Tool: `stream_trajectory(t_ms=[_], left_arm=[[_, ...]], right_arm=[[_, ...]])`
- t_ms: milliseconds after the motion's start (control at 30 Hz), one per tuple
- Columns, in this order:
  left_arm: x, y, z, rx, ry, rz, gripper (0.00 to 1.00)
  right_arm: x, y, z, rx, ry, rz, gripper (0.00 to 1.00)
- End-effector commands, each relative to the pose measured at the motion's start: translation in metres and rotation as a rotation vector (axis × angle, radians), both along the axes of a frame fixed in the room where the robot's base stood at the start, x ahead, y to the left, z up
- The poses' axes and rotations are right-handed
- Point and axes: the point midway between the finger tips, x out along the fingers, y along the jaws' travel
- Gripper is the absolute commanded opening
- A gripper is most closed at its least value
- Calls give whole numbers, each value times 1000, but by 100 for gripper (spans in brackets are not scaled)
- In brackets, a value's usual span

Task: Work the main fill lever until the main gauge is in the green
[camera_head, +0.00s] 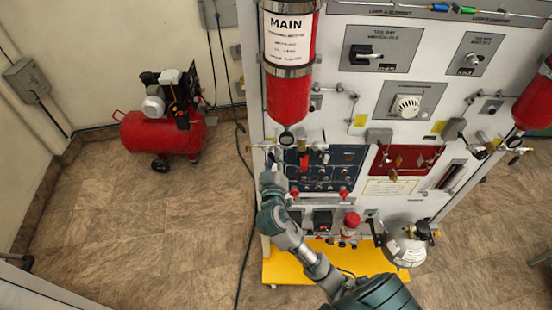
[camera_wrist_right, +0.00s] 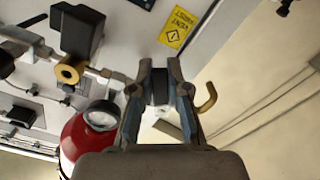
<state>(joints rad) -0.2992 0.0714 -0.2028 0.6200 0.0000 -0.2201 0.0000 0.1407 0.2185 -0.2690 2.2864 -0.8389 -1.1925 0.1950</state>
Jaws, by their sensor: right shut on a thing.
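The red MAIN cylinder (camera_head: 287,95) is mounted upright at the panel's left side. A small round gauge (camera_head: 286,138) is at its lower end; it also shows in the right wrist view (camera_wrist_right: 102,115), tilted, its needle and colour bands too unclear to read. My right gripper (camera_head: 270,172) is at the panel's left edge, below and left of the gauge. In the right wrist view my right gripper (camera_wrist_right: 160,82) is shut on a dark piece (camera_wrist_right: 159,92), which appears to be the main fill lever. The rest of the lever is hidden by the fingers. My left gripper is not in view.
A brass hook (camera_wrist_right: 207,98) is close beside my right finger. The blue panel (camera_head: 325,168) with several knobs lies just right of my gripper. A red compressor (camera_head: 160,133) stands at left; floor between is clear except cables.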

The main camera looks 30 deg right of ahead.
Motion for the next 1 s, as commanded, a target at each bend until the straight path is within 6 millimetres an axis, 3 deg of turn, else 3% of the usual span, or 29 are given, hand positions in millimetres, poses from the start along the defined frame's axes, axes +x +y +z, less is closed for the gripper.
stream_trajectory(t_ms=[500, 1000], left_arm=[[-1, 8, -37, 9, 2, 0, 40], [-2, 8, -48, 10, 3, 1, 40]], right_arm=[[7, 11, -9, 327, -194, 1, 0], [10, 15, -7, 470, -283, -1, 0]])
